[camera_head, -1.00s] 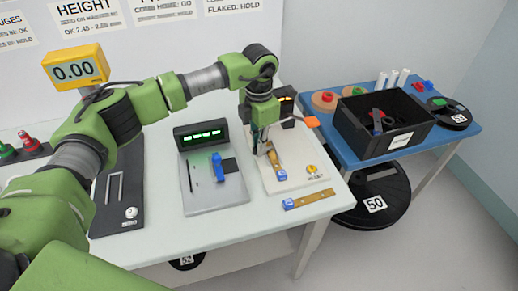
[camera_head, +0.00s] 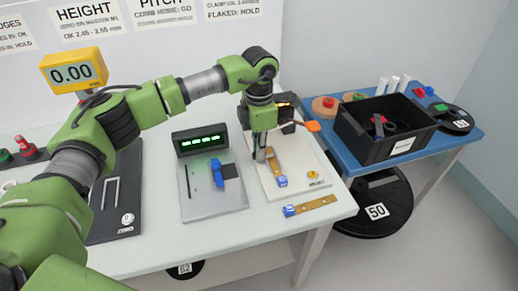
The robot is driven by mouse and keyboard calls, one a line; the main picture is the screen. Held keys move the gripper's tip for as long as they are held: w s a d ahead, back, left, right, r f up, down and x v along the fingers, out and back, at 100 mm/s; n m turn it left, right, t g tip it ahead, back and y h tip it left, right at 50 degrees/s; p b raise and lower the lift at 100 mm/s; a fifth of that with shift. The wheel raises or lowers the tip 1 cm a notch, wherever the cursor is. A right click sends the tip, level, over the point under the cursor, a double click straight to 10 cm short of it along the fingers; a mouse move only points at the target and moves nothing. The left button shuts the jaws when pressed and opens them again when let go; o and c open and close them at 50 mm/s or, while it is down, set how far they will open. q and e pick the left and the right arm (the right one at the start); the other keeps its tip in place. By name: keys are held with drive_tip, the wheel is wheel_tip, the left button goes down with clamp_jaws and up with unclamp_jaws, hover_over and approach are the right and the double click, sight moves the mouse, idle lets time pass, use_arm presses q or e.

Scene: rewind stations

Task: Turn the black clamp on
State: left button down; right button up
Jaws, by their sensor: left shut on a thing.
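My left gripper (camera_head: 260,152) points down over the white plate (camera_head: 305,172) of the right-hand station. Its fingers are shut on a small part, mostly hidden between the fingertips. A brown strip with a blue end (camera_head: 276,165) lies on that plate, just right of the fingertips. A dark unit (camera_head: 287,113) with an orange tab (camera_head: 313,126) stands behind the gripper, partly covered by it. I cannot tell whether this unit is the black clamp. My right gripper is not in view.
A blue clamp (camera_head: 217,174) stands on the middle station, before a lit green display (camera_head: 201,139). A second brown strip (camera_head: 318,203) lies near the table's front edge. A black crate (camera_head: 365,140) stands on the blue table (camera_head: 345,104). A yellow gauge (camera_head: 74,71) reads 0.00.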

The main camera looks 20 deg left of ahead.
use_arm(q)
drive_tip(key=c, duration=2.1)
unclamp_jaws()
drive_tip(key=shift+c, duration=0.2)
wheel_tip(320, 180, up, 12)
